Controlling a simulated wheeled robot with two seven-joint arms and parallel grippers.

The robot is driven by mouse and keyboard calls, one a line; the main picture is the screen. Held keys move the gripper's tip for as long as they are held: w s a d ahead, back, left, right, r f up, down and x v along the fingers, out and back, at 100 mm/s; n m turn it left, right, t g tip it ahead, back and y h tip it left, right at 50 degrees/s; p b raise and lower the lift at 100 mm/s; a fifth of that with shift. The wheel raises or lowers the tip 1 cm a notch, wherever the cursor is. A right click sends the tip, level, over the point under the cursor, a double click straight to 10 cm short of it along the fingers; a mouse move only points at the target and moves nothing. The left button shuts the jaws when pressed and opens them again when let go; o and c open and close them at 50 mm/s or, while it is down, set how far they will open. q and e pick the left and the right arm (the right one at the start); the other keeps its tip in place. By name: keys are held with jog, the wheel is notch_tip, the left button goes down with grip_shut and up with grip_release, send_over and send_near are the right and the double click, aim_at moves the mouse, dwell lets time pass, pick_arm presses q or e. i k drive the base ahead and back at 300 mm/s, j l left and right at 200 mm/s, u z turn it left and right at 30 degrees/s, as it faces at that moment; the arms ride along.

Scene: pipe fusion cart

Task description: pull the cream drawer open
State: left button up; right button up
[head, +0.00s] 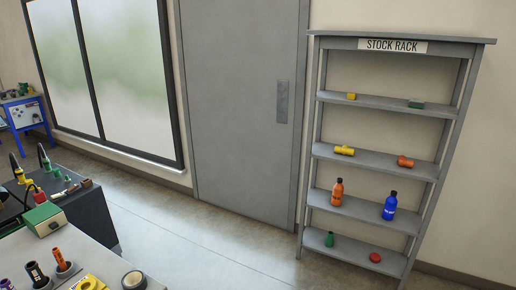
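No drawer can be made out for certain in the head view. A small pale panel (25,115) shows on a blue stand (42,129) at the far left edge. It is too small to tell whether it is the cream drawer or whether it is open. Neither of my grippers is in view.
A grey worktop (100,262) at lower left holds a green-topped box (45,219), a tape roll (134,280) and several small items. A dark bench (85,215) stands behind it. A grey stock rack (385,104) stands right of a grey door (240,100). The floor (200,235) between is clear.

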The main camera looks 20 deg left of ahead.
aim_at(46, 227)
jog(key=i+l+u, duration=0.15)
jog(key=i+u, duration=0.35)
jog(key=i+l+u, duration=0.35)
jog(key=i+u, duration=0.15)
jog(key=i+l+u, duration=0.5)
jog(key=k, duration=0.05)
